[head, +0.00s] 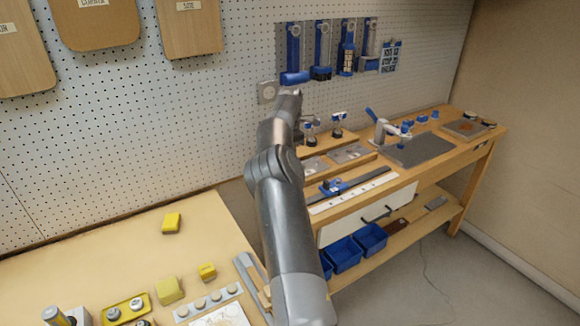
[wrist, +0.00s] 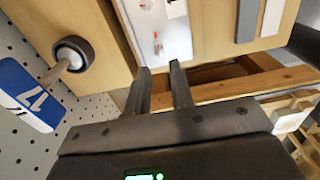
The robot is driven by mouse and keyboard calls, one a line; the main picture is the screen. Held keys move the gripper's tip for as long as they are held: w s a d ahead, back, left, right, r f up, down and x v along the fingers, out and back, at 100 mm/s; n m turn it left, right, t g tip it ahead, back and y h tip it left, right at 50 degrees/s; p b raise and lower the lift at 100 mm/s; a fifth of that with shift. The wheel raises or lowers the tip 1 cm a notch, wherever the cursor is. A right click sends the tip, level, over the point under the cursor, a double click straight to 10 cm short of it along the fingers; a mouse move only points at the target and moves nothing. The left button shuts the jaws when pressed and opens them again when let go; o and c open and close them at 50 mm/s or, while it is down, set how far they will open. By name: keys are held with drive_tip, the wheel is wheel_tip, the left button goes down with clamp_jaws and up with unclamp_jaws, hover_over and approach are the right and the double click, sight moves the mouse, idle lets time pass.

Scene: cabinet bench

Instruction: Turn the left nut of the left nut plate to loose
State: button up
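In the wrist view, my gripper (wrist: 160,68) has its two fingers apart with nothing between them. Ahead of the fingertips lies a pale metal plate (wrist: 170,45) on wood, with a small red-tipped part on it and a roundish grey fitting at its top edge. I cannot tell whether this is the left nut plate or whether the fitting is a nut. In the head view, two grey plates, a left one (head: 313,164) and a right one (head: 350,153), lie on the bench right of my arm. Their nuts are too small to make out. My fingers cannot be made out there.
In the wrist view, a dark-ringed round knob (wrist: 70,54) and a blue sign (wrist: 28,94) are at left near the pegboard. In the head view, blue tools (head: 321,45) hang behind the workbench. Blue bins (head: 343,254) stand below. A yellow-topped table (head: 120,235) is at left.

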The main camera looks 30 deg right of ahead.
wheel_tip(320, 180, down, 5)
drive_tip(key=shift+f, duration=0.1)
idle(0.3)
clamp_jaws()
